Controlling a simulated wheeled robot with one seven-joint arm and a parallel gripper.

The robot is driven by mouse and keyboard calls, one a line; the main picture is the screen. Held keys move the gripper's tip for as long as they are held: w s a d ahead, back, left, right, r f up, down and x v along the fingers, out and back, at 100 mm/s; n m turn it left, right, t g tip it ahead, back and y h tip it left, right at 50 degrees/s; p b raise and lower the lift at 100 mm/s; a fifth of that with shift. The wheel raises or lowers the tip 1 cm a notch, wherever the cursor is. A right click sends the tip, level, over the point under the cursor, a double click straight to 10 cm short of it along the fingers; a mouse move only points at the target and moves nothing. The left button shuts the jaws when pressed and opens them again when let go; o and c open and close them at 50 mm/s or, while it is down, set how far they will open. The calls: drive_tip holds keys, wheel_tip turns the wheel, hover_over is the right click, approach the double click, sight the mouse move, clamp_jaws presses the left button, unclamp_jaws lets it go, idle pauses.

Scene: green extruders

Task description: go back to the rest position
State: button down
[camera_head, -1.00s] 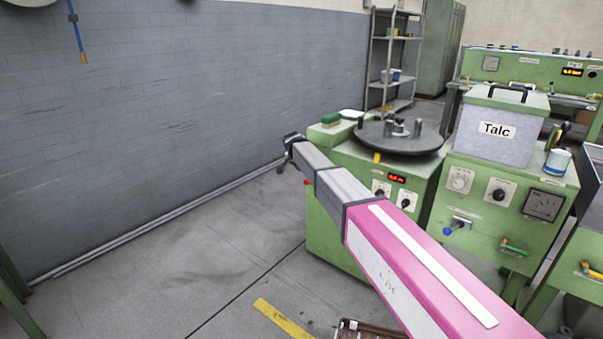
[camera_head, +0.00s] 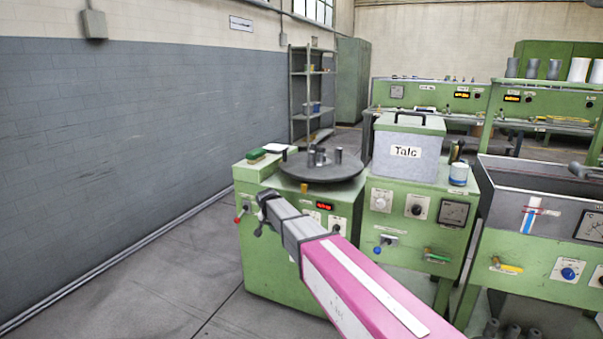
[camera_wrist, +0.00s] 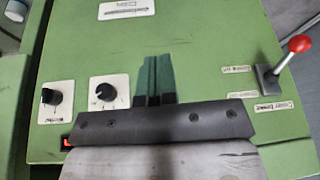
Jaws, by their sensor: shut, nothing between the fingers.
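My gripper (camera_head: 262,212) is at the end of my grey and pink arm in the head view. It appears in front of the green machine with the round dark turntable (camera_head: 322,168). In the wrist view my gripper (camera_wrist: 156,75) shows as two narrow fingers side by side, shut and empty. Behind them is a green machine panel (camera_wrist: 215,50) with two black knobs on white plates at the left and a red-tipped lever (camera_wrist: 299,44) at the right. The fingers look apart from the panel, but the exact gap is hard to tell.
A grey Talc box (camera_head: 402,155) stands on the green machine, with a small can (camera_head: 459,174) beside it. A grey trough machine (camera_head: 530,195) stands at the right. A shelf rack (camera_head: 308,100) is at the back. Floor along the left wall (camera_head: 100,140) is clear.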

drive_tip(key=s+d+f+n+g, duration=0.1)
drive_tip(key=s+d+f, duration=0.2)
drive_tip(key=s+d, duration=0.6)
drive_tip(key=s+d+f+n+g, duration=0.1)
drive_tip(key=s+d+f+g, duration=0.1)
drive_tip(key=s+d, duration=0.7)
drive_tip(key=s+d+f+g, duration=0.1)
drive_tip(key=s+d+f, duration=0.3)
drive_tip(key=s+d, duration=0.5)
drive_tip(key=d, duration=0.6)
drive_tip(key=shift+s+n+y, duration=0.4)
drive_tip(key=shift+d, duration=0.1)
